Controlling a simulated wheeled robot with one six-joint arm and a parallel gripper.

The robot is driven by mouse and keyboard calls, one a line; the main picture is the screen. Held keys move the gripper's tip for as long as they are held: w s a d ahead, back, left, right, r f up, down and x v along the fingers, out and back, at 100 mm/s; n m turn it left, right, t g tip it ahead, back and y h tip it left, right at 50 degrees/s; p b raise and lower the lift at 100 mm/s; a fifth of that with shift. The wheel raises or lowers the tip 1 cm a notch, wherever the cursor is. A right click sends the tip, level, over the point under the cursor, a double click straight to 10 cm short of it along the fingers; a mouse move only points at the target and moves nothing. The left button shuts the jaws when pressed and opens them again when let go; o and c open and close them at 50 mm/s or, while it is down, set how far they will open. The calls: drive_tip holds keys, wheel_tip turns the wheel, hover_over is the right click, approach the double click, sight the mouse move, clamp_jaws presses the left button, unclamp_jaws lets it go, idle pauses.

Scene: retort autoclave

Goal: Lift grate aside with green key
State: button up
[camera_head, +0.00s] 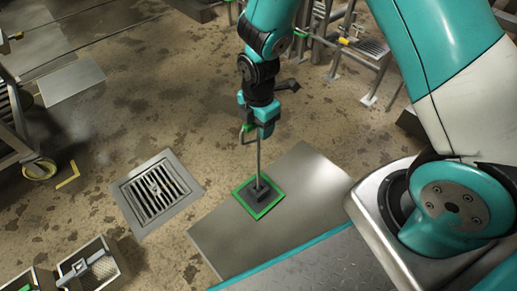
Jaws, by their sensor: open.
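The floor grate (154,192) is a slotted metal panel lying in its square frame in the floor, left of centre. The key (258,160) stands upright, with a thin grey shaft and a green handle at its top. Its foot sits in a dark block inside a green-edged square holder (247,209) on a grey metal plate. My gripper (257,132) is open at the top of the key, right at the green handle. Whether the jaws straddle the handle or are beside it cannot be told. The gripper partly hides the handle.
The grey plate (305,180) lies right of the grate. An open box (88,265) with metal parts stands at the lower left. A wheeled rack (18,140) is at the left edge, and metal frames (345,50) stand at the back right. Stained floor around the grate is clear.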

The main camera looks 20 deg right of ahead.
drive_tip(key=shift+f, duration=0.2)
idle(0.5)
drive_tip(key=shift+c, duration=0.4)
clamp_jaws()
